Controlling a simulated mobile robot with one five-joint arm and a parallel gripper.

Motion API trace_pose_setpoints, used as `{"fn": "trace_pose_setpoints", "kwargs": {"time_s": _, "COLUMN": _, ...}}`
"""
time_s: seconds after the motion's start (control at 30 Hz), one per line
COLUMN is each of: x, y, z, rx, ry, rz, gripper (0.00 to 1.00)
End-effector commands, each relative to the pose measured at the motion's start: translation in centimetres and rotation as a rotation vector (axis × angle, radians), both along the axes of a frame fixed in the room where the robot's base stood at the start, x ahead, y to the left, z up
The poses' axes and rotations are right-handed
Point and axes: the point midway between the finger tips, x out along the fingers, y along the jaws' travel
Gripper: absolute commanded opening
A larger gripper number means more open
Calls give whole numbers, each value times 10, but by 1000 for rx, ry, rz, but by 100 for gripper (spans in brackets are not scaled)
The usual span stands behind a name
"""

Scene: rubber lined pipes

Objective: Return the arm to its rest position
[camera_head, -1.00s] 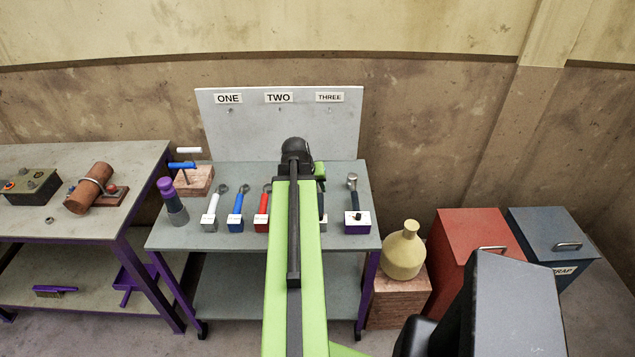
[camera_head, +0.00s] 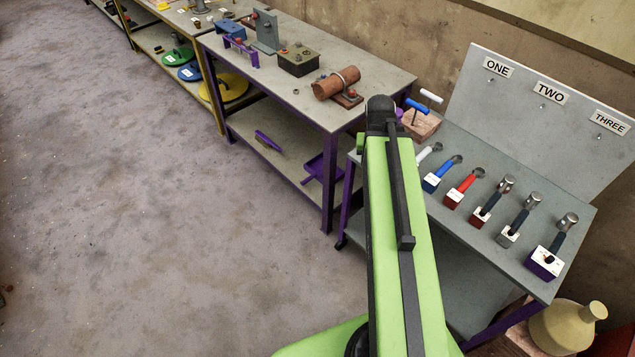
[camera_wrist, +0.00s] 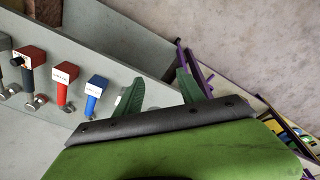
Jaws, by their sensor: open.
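My green arm (camera_head: 405,250) reaches up and forward from the bottom middle of the head view, its black joint (camera_head: 381,112) in front of the left end of the grey tool table. My gripper is hidden behind the arm in that view. In the wrist view, two green fingers of my gripper (camera_wrist: 160,78) stand apart with nothing between them, so it is open and empty. The picture there is turned, with the tool table at the left and floor at the upper right.
The grey tool table (camera_head: 470,240) holds several hammer-like tools in labelled blocks, a board (camera_head: 560,110) behind them. The purple-legged bench (camera_head: 300,95) carries a rusty pipe (camera_head: 337,83). A yellow jug (camera_head: 567,325) stands at the lower right. The floor (camera_head: 130,220) at the left is clear.

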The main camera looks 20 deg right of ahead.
Motion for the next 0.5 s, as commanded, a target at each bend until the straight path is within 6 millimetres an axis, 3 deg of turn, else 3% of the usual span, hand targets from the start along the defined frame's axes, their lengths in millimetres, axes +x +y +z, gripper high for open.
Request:
{"fn": "trace_pose_setpoints", "kwargs": {"time_s": 0.03, "x": 14, "y": 54, "z": -1, "rx": 24, "ry": 18, "rz": 96, "gripper": 46}}
{"fn": "trace_pose_setpoints", "kwargs": {"time_s": 0.1, "x": 24, "y": 120, "z": -2, "rx": 54, "ry": 48, "rz": 212, "gripper": 46}}
{"fn": "trace_pose_setpoints", "kwargs": {"time_s": 0.2, "x": 26, "y": 194, "z": -3, "rx": 86, "ry": 86, "rz": 344, "gripper": 46}}
{"fn": "trace_pose_setpoints", "kwargs": {"time_s": 0.3, "x": 21, "y": 239, "z": -3, "rx": 105, "ry": 112, "rz": 424, "gripper": 46}}
{"fn": "trace_pose_setpoints", "kwargs": {"time_s": 0.5, "x": 18, "y": 256, "z": -7, "rx": 113, "ry": 125, "rz": 463, "gripper": 46}}
